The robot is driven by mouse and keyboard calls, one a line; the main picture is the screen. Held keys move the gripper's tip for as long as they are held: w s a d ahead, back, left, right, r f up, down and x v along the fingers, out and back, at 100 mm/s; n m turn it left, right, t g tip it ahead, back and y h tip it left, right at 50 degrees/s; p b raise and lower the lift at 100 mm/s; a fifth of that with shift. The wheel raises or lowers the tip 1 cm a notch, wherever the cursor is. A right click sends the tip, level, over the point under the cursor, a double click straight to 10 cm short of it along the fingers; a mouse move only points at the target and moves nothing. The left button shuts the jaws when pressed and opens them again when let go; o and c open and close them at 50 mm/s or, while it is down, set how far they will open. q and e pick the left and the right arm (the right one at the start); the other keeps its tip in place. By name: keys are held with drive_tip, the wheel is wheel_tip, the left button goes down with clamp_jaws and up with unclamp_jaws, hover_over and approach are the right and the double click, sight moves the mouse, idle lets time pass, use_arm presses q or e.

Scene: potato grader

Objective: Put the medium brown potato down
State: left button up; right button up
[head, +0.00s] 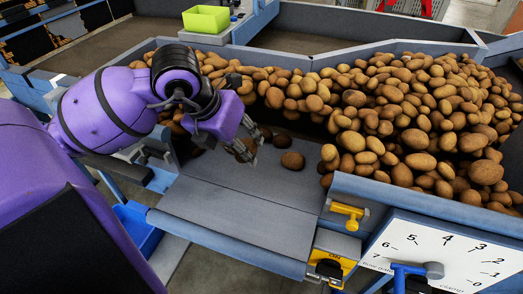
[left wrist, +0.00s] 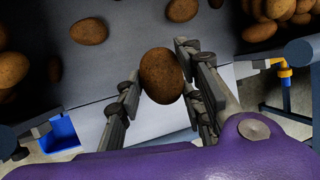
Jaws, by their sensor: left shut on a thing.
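The medium brown potato (left wrist: 162,76) is between the fingers of my left gripper (head: 248,143), which is shut on it. In the left wrist view the fingers press it from both sides, and its near face shows clearly. In the head view the potato (head: 241,149) is partly hidden by the fingers. The gripper is over the grey sloping chute, with the potato held near its upper part. I cannot tell whether the potato touches the surface. My right gripper is not in view.
Loose potatoes lie on the chute, one (head: 292,160) just right of the gripper. A large potato heap (head: 420,115) fills the bin behind and to the right. The chute's lower plate (head: 240,215) is bare. A dial panel (head: 445,255) and yellow valve (head: 348,212) stand at the right front.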

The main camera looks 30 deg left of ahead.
use_arm(q)
drive_tip(key=w+a+f, duration=0.1)
drive_tip(key=w+f, duration=0.1)
drive_tip(key=w, duration=0.1)
drive_tip(key=w+f, duration=0.2)
drive_tip(key=w, duration=0.1)
drive_tip(key=w+a+f, duration=0.1)
drive_tip(key=w+f, duration=0.2)
drive_tip(key=shift+w+a, duration=0.2)
drive_tip(key=shift+a, duration=0.1)
drive_tip(key=shift+w+f, duration=0.3)
drive_tip(key=shift+f, duration=0.1)
drive_tip(key=shift+w+a+f, duration=0.1)
drive_tip(key=shift+w+f, duration=0.05)
drive_tip(key=shift+f, duration=0.8)
drive_tip(key=shift+w+a+f, duration=0.1)
drive_tip(key=shift+w+f, duration=0.05)
drive_tip(key=shift+f, duration=0.8)
drive_tip(key=shift+f, duration=0.2)
drive_tip(key=o, duration=1.2)
